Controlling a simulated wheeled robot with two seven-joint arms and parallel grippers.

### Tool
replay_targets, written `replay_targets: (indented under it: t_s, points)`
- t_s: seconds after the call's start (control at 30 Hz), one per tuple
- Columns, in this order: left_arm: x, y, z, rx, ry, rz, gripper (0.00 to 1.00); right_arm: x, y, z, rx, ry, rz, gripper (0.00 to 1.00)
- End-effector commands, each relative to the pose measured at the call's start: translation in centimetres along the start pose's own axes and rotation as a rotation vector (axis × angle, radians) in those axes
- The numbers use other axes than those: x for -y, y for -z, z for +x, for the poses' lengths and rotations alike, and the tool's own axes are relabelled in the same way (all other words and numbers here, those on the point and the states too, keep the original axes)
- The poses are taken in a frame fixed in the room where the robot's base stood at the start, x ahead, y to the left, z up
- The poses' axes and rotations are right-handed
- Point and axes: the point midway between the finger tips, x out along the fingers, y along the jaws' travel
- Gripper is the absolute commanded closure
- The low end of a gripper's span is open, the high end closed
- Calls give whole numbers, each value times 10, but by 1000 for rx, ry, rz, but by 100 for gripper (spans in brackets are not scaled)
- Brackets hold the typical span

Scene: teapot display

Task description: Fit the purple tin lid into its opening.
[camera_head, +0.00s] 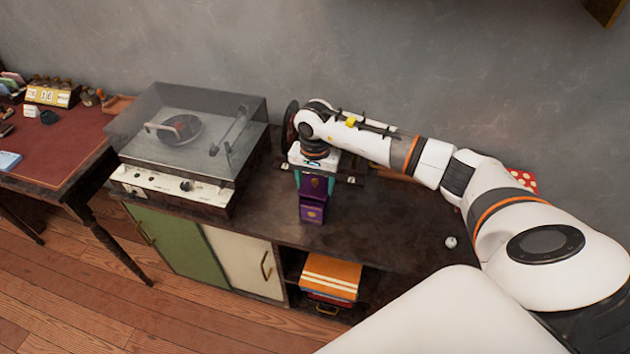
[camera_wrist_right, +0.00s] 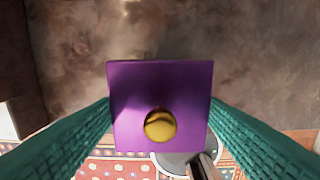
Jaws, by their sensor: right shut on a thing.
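My right gripper (camera_head: 315,180) points down over the cabinet top, its teal fingers on either side of a purple piece. In the right wrist view, the gripper (camera_wrist_right: 160,108) is shut on the purple tin lid (camera_wrist_right: 135,90), a square purple top with a round gold knob (camera_wrist_right: 160,125). In the head view, a purple tin body (camera_head: 312,214) with a small gold mark shows just below the fingers. The gripper partly covers where the pieces meet, so I cannot tell whether lid and opening touch. My left gripper is out of view.
A record player (camera_head: 185,140) with a clear cover stands left of the gripper on the dark cabinet top (camera_head: 385,235). A small pale round object (camera_head: 451,242) lies to the right. A red polka-dot item (camera_head: 522,180) is behind my arm. A desk (camera_head: 55,150) stands far left.

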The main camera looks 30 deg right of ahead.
Motion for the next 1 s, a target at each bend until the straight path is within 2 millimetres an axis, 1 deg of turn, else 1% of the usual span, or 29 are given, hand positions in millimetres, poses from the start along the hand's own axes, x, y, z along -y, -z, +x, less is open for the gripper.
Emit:
replay_targets:
  t_s: [0.37, 0.63, 1.0]
  points:
    - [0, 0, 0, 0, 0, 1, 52, 0, 0, 0, 1, -1, 0, 62]
    - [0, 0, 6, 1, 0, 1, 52, 0, -1, 0, 2, -2, 0, 62]
    - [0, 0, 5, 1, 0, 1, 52, 0, -1, -1, 1, -1, 1, 62]
